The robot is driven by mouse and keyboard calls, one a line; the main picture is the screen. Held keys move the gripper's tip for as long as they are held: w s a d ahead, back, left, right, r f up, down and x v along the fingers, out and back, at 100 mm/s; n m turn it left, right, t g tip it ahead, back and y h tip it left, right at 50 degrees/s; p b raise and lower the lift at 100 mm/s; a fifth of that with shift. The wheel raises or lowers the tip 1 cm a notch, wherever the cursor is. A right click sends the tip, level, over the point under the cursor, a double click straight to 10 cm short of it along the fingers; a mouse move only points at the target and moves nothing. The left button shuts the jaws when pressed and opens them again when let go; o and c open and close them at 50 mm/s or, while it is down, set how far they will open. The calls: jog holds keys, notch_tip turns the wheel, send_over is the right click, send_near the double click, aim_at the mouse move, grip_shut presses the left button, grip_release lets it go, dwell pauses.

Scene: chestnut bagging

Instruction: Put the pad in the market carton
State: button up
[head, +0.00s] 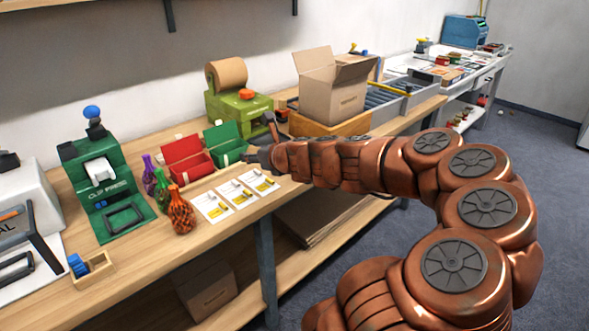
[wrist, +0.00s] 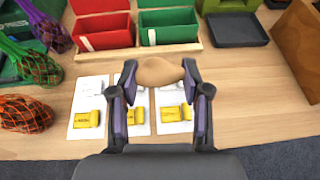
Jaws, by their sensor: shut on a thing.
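My gripper (wrist: 160,76) is shut on a small tan-brown pad (wrist: 158,71), which sits between both fingertips in the wrist view. It is held over the table near the front of the red and green boxes. In the head view my gripper (head: 259,154) is at the end of the arm, near the green box, and I cannot make out the pad there. An open cardboard carton (head: 333,97), which I take for the market carton, stands farther back and to the right, flaps up, on a wooden stand (head: 331,126). Its inside is hidden.
A red box (wrist: 102,28) and a green box (wrist: 168,24) stand ahead, with a grey tray (wrist: 238,30) to their right. Picture cards (head: 238,192) lie below. Netted bags (head: 181,213) and a green clip press (head: 104,180) are at left. A paper-roll machine (head: 232,95) stands behind.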

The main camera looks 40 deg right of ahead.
jog(key=s+d+f+n+y+b, duration=0.1)
jog(key=s+d+f+b, duration=0.4)
jog(key=s, duration=0.5)
jog(key=w+d, duration=0.3)
jog(key=w, duration=0.1)
jog(key=w+d, duration=0.3)
jog(key=w, duration=0.1)
jog(key=w+d, duration=0.4)
jog(key=shift+f, duration=0.4)
jog(key=shift+w+d+r, duration=0.1)
jog(key=shift+w+d, duration=0.15)
jog(key=shift+f+b, duration=0.7)
jog(key=shift+f, duration=1.05)
jog(key=shift+f, duration=0.1)
jog(key=o, duration=0.7)
jog(key=shift+o, duration=0.2)
